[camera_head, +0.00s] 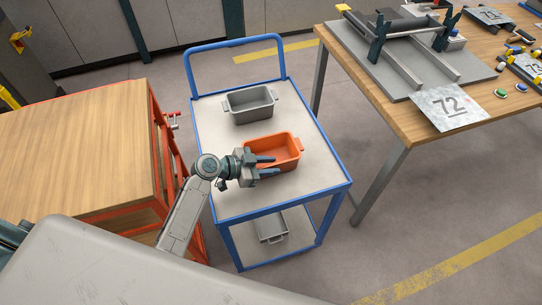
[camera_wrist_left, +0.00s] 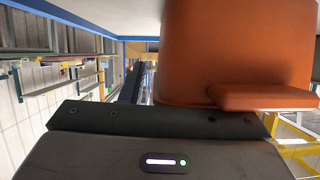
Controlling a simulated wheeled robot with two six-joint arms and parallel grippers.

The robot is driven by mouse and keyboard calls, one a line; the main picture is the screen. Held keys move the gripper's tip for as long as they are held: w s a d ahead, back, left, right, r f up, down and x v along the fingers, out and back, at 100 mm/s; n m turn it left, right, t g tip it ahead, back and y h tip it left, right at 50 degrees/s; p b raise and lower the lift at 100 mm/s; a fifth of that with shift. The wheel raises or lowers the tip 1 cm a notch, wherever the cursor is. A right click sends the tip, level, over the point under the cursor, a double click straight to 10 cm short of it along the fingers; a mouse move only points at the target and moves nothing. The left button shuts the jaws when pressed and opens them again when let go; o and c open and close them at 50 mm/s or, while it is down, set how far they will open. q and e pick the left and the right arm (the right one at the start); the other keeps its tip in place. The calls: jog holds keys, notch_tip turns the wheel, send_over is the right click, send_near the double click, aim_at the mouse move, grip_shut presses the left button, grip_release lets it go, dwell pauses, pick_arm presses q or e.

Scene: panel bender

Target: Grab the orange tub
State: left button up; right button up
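The orange tub (camera_head: 287,148) stands on the top shelf of the blue-framed cart. My left gripper (camera_head: 272,165) is at the tub's near left side. Its two dark fingers show apart, pointing right, and overlap the tub's near left part in the head view. I cannot tell whether they touch it. In the left wrist view the orange tub (camera_wrist_left: 235,50) fills the upper right, very close, with its lip or handle just above the dark gripper edge. My right gripper is not in view.
A grey tub (camera_head: 250,112) stands behind the orange one on the cart (camera_head: 225,205). Another grey tub (camera_head: 271,228) is on the lower shelf. A wooden table with a red frame (camera_head: 85,150) is at left. A workbench (camera_head: 425,118) with a bender and parts is at right.

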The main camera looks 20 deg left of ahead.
pick_arm(q)
grip_shut()
jog(key=shift+r, duration=0.1)
